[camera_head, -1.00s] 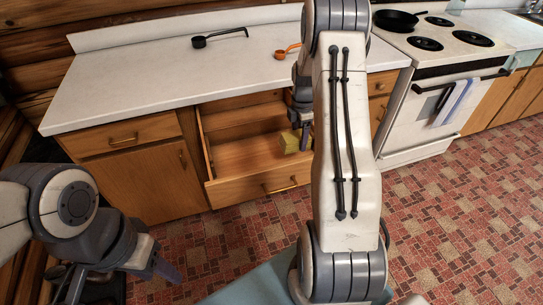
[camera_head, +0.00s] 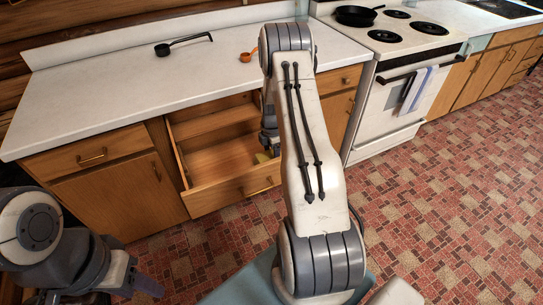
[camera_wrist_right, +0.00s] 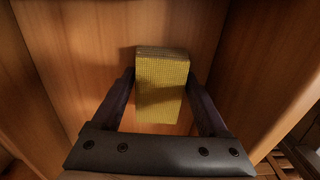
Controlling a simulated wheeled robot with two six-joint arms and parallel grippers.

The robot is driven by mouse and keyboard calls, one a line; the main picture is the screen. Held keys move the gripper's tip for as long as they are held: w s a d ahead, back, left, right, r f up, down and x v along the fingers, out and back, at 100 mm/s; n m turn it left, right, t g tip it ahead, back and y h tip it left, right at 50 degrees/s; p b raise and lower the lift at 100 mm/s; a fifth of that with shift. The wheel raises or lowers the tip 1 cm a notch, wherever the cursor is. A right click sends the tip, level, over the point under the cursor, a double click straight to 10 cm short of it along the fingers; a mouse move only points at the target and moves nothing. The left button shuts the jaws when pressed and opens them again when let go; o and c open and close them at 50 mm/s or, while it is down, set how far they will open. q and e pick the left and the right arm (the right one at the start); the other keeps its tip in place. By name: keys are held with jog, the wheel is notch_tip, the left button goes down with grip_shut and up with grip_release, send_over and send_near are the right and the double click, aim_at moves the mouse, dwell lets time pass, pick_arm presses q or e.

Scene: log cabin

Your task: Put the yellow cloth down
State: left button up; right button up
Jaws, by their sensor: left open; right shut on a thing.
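The yellow cloth (camera_wrist_right: 162,88) is a folded, textured block. My right gripper (camera_wrist_right: 163,78) is shut on it, with one dark finger on each side, in the right wrist view. The cloth is inside the open wooden drawer (camera_wrist_right: 70,40); whether it touches the drawer bottom I cannot tell. In the head view a small part of the cloth (camera_head: 262,157) shows inside the drawer (camera_head: 214,194), and my right arm hides the rest. My left gripper (camera_head: 95,294) is open and empty at the lower left, partly cut off by the frame edge.
The white counter (camera_head: 120,90) above holds a black ladle-like utensil (camera_head: 183,44) and an orange scoop (camera_head: 248,56). A white stove (camera_head: 400,90) with a black pan (camera_head: 357,15) stands at the right. The drawer's left part looks empty. The patterned floor (camera_head: 450,200) is clear.

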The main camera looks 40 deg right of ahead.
aim_at(272, 154)
jog(key=o, duration=1.3)
jog(key=shift+c, duration=0.2)
notch_tip(272, 154, up, 12)
jog(key=b, duration=0.1)
jog(key=a+r+m, duration=0.1)
jog(key=a+r, duration=0.2)
jog(key=a, duration=0.4)
jog(key=a+r+m, duration=0.1)
jog(key=a+r, duration=0.2)
jog(key=a, duration=0.5)
jog(key=s+a+r+m, duration=0.1)
jog(key=s+a+r, duration=0.15)
jog(key=a, duration=0.45)
jog(key=s+a+r+m, duration=0.1)
jog(key=s+a+r, duration=0.1)
jog(key=s+a, duration=0.35)
jog(key=s+a+r+m, duration=0.1)
jog(key=s+a+m, duration=0.1)
jog(key=s+a, duration=0.3)
jog(key=s+a+m+y, duration=0.1)
jog(key=s+a, duration=0.4)
jog(key=s, duration=0.8)
jog(key=shift+a+r+m, duration=0.4)
jog(key=shift+m, duration=0.2)
